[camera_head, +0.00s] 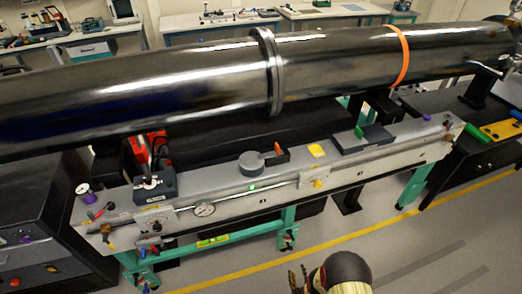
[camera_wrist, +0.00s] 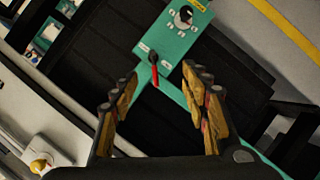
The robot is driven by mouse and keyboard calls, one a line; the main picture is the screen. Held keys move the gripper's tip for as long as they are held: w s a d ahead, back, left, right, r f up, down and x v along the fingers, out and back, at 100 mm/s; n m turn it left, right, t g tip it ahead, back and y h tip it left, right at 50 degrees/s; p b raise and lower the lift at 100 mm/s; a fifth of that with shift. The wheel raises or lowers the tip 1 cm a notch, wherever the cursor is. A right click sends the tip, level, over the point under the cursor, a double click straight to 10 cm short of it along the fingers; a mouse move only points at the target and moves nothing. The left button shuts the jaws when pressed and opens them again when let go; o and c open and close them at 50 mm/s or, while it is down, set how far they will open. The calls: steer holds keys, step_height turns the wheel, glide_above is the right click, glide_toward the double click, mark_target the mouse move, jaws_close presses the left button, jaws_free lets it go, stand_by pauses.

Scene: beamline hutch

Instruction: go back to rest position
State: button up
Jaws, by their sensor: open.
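My gripper (camera_wrist: 158,112) is open and empty in the wrist view, its two padded fingers spread apart. Behind the gap between them is a teal panel (camera_wrist: 174,48) with a black knob (camera_wrist: 183,16) and a small red-handled switch (camera_wrist: 154,70). I cannot tell how far the panel is from the fingertips. In the head view, part of my gripper (camera_head: 298,280) and a dark rounded part of my arm show at the bottom edge, in front of the bench over the floor.
A long grey bench (camera_head: 215,178) on teal legs carries a dark box (camera_head: 155,187), a round grey device (camera_head: 252,163) and a gauge (camera_head: 204,209). A large dark pipe (camera_head: 180,75) runs above it. Dark cabinets flank the bench. Floor with a yellow line (camera_head: 350,237) lies open in front.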

steer(key=s+f+m+g, duration=0.3)
steer(key=s+f+g, duration=0.7)
steer(key=s, duration=0.5)
steer(key=w+r+m+g+b, duration=0.2)
steer(key=w+r, duration=0.1)
steer(key=r, duration=1)
steer(key=w+d+r+m+g+b, duration=0.1)
steer(key=w+r+g, duration=0.15)
steer(key=r, duration=1.05)
steer(key=w+r+m+g+b, duration=0.2)
steer(key=w+r, duration=0.1)
steer(key=r, duration=1)
steer(key=s+r+t+b, duration=0.2)
steer(key=s+r, duration=0.3)
steer(key=r, duration=0.8)
steer(key=s+r+t+b, duration=0.3)
steer(key=s+r+b, duration=0.1)
steer(key=r, duration=1)
steer(key=s+a+r+m+t+b, duration=0.1)
steer(key=s+r+t+b, duration=0.2)
steer(key=s+r, duration=0.4)
step_height(320, 180, up, 7)
steer(key=shift+b, duration=0.5)
